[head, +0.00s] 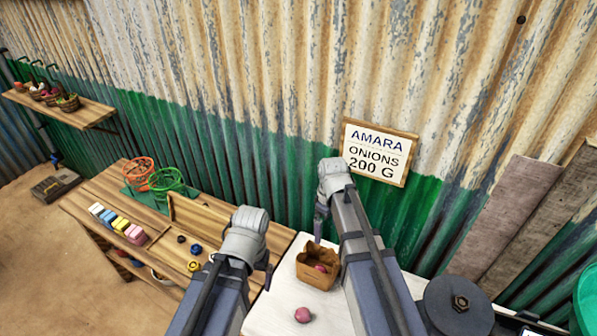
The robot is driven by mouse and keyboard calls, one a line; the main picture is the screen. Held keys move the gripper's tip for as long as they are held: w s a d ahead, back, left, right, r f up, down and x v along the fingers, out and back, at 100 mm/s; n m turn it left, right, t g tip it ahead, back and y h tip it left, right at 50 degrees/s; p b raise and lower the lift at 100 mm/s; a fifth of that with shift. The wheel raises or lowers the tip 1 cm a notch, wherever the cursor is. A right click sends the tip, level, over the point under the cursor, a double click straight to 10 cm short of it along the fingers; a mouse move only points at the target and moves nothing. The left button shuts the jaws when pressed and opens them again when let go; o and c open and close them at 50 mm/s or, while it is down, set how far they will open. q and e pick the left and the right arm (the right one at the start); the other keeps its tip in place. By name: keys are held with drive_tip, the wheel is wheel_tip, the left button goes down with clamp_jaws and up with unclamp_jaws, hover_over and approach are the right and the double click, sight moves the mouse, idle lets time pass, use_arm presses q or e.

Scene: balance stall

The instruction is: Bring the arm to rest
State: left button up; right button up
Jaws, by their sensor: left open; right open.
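A balance with an orange wire basket (138,173) and a green wire basket (167,182) stands on a green base at the back of the wooden bench; its beam is hard to make out. A brown paper bag (318,275) stands open on the white table with a pinkish onion (320,268) in it. Another onion (302,315) lies on the table in front of the bag. My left gripper (268,278) is open and empty, left of the bag. My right gripper (319,228) is open and empty, above and behind the bag.
A sign (377,152) on the corrugated wall reads "AMARA ONIONS 200 G". Coloured blocks (117,224) and several small weights (196,249) lie on the wooden bench (110,190). A dark round disc (458,307) is at the lower right. Small baskets stand on a wall shelf (85,115).

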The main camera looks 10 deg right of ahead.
use_arm(q)
wheel_tip(320, 180, down, 7)
drive_tip(key=b, duration=0.6)
drive_tip(key=shift+r, duration=0.2)
use_arm(e)
wheel_tip(320, 180, down, 6)
drive_tip(key=shift+f, duration=0.25)
drive_tip(key=shift+f, duration=0.1)
